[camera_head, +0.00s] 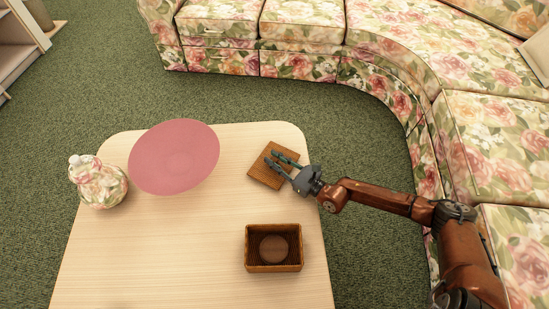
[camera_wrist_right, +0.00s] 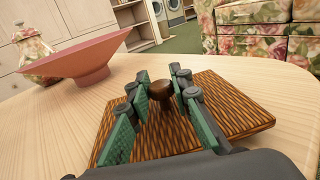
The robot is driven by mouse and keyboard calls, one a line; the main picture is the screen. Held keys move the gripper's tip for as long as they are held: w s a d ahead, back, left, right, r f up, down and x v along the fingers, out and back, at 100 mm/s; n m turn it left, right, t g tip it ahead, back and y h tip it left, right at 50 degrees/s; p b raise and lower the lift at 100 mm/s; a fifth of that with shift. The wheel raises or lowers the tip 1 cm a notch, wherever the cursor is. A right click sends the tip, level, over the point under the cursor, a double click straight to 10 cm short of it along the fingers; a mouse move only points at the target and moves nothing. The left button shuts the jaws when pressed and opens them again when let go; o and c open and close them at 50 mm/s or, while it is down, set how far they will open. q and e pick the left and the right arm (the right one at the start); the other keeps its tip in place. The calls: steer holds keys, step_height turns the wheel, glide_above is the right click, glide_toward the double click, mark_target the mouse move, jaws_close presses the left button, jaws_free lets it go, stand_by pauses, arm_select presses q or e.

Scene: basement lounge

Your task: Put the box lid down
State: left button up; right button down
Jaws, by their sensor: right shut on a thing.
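The box lid (camera_head: 262,178) is a flat square of brown wicker over the far right part of the table. In the right wrist view the lid (camera_wrist_right: 220,100) has a round dark brown knob (camera_wrist_right: 160,91) on top. My right gripper (camera_head: 270,157) is above the lid, its green-padded fingers shut on the knob. The lid looks roughly level, at or very near the tabletop; I cannot tell whether it touches. The open wicker box (camera_head: 274,269) stands nearer the front of the table, with a round brown disc-like shape inside. My left gripper is out of view.
A floral sofa (camera_head: 300,64) curves behind and along the right.

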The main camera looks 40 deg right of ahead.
steer(key=shift+f, duration=0.2)
steer(key=c, duration=1.7)
jaws_free()
steer(key=shift+c, duration=0.2)
steer(key=shift+r, duration=0.35)
steer(key=s+p, duration=0.1)
steer(key=s, duration=0.2)
steer(key=s+d+p, duration=0.1)
steer(key=s, duration=0.3)
steer(key=s+d+p, duration=0.1)
steer(key=s+p, duration=0.1)
steer(key=s, duration=0.1)
steer(key=shift+s+r, duration=0.2)
steer(key=shift+r, duration=0.2)
steer(key=shift+s+d+f, duration=0.1)
steer(key=shift+s+f, duration=0.05)
steer(key=shift+s, duration=0.55)
arm_select(q)
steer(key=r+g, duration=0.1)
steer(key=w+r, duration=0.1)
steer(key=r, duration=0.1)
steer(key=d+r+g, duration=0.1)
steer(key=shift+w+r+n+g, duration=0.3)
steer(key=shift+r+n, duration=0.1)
steer(key=shift+p, duration=0.3)
arm_select(e)
steer(key=shift+d, duration=0.1)
